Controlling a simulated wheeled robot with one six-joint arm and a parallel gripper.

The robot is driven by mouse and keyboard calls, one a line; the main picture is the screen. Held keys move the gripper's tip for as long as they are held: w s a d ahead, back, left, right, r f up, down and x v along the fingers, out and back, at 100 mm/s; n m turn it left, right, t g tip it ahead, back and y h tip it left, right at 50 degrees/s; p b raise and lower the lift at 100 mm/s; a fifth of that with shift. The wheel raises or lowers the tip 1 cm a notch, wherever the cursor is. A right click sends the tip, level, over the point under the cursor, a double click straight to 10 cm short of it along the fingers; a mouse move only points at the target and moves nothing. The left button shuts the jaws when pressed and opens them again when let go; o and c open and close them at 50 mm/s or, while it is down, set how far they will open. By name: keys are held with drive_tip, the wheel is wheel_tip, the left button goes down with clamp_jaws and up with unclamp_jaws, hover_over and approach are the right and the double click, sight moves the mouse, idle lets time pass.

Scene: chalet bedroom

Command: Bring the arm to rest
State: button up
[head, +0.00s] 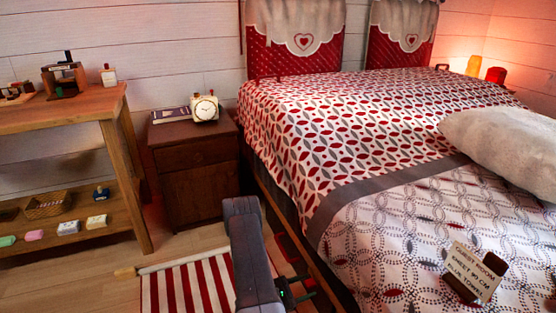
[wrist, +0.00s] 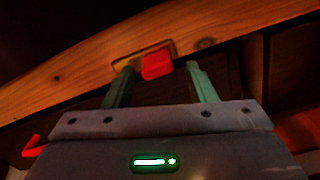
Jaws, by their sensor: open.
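My arm (head: 250,255) reaches down beside the bed in the head view, over the floor between the striped rug and the bed's side. In the wrist view my gripper (wrist: 160,82) is open, its two greenish fingers spread apart. A small red piece (wrist: 157,66) on a pale plate shows between and beyond the fingertips, against a wooden rail (wrist: 230,25). I cannot tell whether the fingers touch anything. Nothing is seen held.
The bed (head: 330,205) is close at the right of my arm, with a card in a stand (head: 474,272) on it. A nightstand (head: 192,180) with a clock (head: 205,108) stands behind. A wooden shelf table (head: 100,105) is at left. A striped rug (head: 185,290) lies on the floor.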

drive_tip(key=s+a+m+p, duration=0.1)
drive_tip(key=s+a+p, duration=0.2)
drive_tip(key=a, duration=0.9)
drive_tip(key=shift+s+a+f+p, duration=0.2)
drive_tip(key=shift+s+a+p, duration=0.15)
drive_tip(key=shift+s, duration=0.7)
